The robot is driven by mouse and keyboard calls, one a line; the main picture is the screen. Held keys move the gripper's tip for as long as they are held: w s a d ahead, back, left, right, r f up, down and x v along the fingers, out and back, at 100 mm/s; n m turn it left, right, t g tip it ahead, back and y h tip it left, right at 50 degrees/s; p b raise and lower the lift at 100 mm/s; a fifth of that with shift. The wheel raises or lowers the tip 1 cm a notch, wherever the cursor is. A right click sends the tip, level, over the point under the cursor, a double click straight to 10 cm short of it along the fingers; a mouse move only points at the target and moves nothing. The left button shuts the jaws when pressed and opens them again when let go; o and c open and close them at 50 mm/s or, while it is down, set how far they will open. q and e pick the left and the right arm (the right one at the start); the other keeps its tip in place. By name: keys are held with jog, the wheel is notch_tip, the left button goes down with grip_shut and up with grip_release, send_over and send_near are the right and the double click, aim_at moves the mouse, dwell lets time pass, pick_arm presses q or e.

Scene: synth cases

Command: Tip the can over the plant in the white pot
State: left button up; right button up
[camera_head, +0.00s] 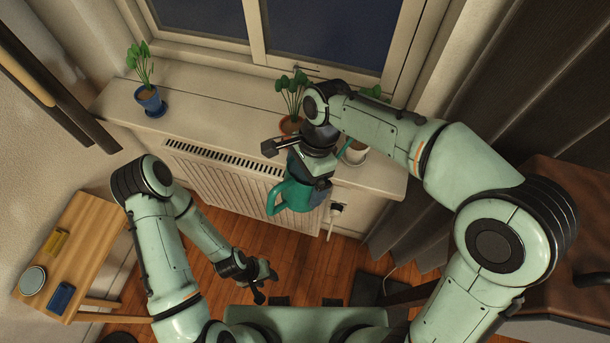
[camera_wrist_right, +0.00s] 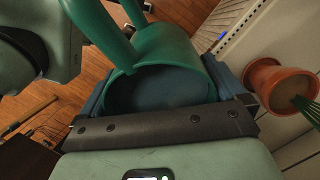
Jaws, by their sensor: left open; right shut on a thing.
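The teal watering can (camera_head: 298,194) is held by my right gripper (camera_head: 312,172) in front of the windowsill; its tilt is hard to judge. Its loop handle points left, and a thin teal part, seemingly the spout, shows beside the white pot (camera_head: 355,154). In the right wrist view the can (camera_wrist_right: 165,75) sits between the fingers. The white pot stands on the sill at the right; my right arm hides much of it, and some leaves of its plant (camera_head: 374,92) show above the arm. My left gripper (camera_head: 265,283) is open and empty, low above the floor.
On the sill (camera_head: 205,95), a terracotta pot (camera_head: 291,124) with a plant stands in the middle, close to my right gripper, and a blue pot (camera_head: 149,100) at the left. A radiator (camera_head: 215,185) is below. A wooden table (camera_head: 75,250) stands at left, dark curtains (camera_head: 510,90) at right.

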pick_arm(q)
jog(key=shift+w+r, duration=0.3)
pick_arm(e)
jog(key=shift+r, duration=0.35)
pick_arm(q)
jog(key=shift+w+r+p, duration=0.25)
jog(key=shift+p, duration=0.15)
pick_arm(e)
jog(key=shift+r+g+y, duration=0.25)
jog(key=shift+g+y, duration=0.05)
pick_arm(q)
jog(key=shift+w+r, duration=0.25)
jog(key=shift+r, duration=0.05)
pick_arm(e)
jog(key=shift+r, duration=0.35)
pick_arm(q)
jog(key=shift+a+f, duration=0.1)
jog(key=shift+f, duration=0.05)
pick_arm(e)
jog(key=shift+d+f, duration=0.15)
